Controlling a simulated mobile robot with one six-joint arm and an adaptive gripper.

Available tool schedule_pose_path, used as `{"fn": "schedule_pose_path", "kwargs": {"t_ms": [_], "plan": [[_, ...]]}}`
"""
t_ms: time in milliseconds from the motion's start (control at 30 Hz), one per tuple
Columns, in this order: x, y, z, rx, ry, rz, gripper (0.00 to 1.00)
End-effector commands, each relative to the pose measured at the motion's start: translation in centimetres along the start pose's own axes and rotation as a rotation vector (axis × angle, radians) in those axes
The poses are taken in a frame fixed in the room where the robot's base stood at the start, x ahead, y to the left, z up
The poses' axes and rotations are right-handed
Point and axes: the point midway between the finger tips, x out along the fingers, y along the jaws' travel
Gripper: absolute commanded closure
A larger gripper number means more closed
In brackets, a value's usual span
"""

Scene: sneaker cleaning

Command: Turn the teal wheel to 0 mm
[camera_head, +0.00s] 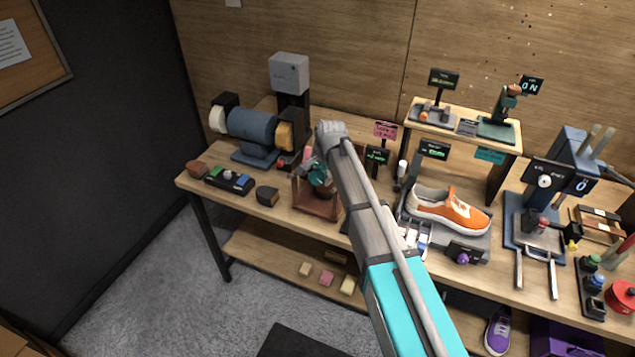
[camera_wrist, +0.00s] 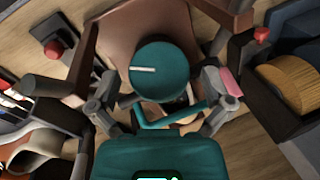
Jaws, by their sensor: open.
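The teal wheel (camera_wrist: 160,70) is round, with a white mark line on its face that points left in the wrist view. It sits in a brown stand (camera_wrist: 120,35), which also shows on the bench in the head view (camera_head: 318,207). My gripper (camera_wrist: 157,80) is open, with one finger on each side of the wheel. I cannot tell whether the fingers touch it. A teal part (camera_wrist: 150,155) with a green-lit display fills the bottom of the wrist view; the display is cut off and its value is unreadable. My arm partly hides the stand's surroundings in the head view.
A blue bench grinder (camera_head: 253,127) stands left of the stand, with a button box (camera_head: 230,180) in front. A small display sign (camera_head: 377,157) and an orange sneaker (camera_head: 450,210) are to the right. A red button (camera_wrist: 54,48) shows left of the wheel.

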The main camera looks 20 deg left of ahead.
Motion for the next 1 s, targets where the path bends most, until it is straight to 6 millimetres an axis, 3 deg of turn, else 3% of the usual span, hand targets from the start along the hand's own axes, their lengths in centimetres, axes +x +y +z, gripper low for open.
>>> {"fn": "schedule_pose_path", "kwargs": {"t_ms": [200,600,1000], "plan": [[1.0,0.03,-0.02,0.0,0.0,0.0,0.0],[1.04,0.01,-0.02,0.0,0.0,0.0,0.0],[1.04,0.02,-0.02,0.0,0.0,0.0,0.73]]}}
